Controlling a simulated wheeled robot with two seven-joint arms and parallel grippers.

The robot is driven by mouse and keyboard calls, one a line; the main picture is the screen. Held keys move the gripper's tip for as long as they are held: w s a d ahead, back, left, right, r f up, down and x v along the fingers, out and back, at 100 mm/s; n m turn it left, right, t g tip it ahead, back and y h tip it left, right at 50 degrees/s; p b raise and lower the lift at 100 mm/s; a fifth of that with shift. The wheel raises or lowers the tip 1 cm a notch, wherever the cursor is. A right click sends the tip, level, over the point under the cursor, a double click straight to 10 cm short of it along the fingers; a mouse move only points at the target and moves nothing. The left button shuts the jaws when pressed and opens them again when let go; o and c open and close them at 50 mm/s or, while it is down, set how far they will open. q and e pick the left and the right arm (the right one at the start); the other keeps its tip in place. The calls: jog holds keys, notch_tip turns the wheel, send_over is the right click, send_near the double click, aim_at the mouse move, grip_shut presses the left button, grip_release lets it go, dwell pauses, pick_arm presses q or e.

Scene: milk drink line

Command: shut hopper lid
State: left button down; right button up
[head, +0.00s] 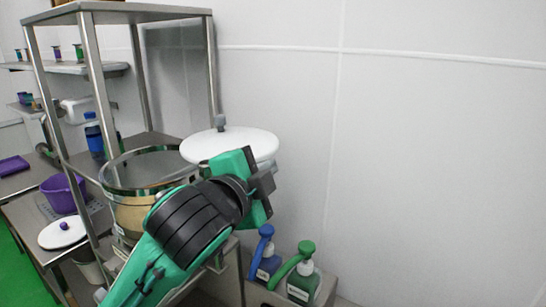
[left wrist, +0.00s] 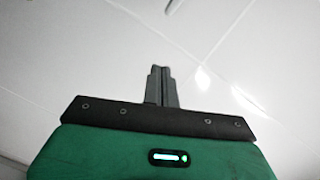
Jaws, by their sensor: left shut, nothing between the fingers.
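The hopper (head: 127,210) is a round, shiny metal drum on the steel stand at left centre in the head view. Its mouth looks uncovered. The white round hopper lid (head: 218,143), with a grey knob on top, sits to the right of the hopper's mouth near the wall. My left gripper (head: 265,183) is just in front of and below the lid's right edge; I cannot tell if they touch. In the left wrist view its fingers (left wrist: 161,86) are shut with nothing between them, against a pale wall. My arm hides the hopper's lower right. My right gripper is not seen.
A steel rack (head: 97,85) stands around the hopper. A blue pump bottle (head: 268,265) and a green pump bottle (head: 303,283) stand in a bin below my gripper. A purple pot (head: 62,194) and a white lid with purple knob (head: 55,237) lie left. The wall at right is bare.

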pick_arm(q)
jog(key=w+d+f+p, duration=0.1)
jog(key=w+f+p, duration=0.1)
jog(key=w+p, duration=0.5)
jog(key=w, duration=0.4)
jog(key=shift+d+f, duration=0.15)
jog(key=shift+f, duration=0.15)
jog(key=shift+d, duration=0.1)
jog(key=shift+w, duration=0.1)
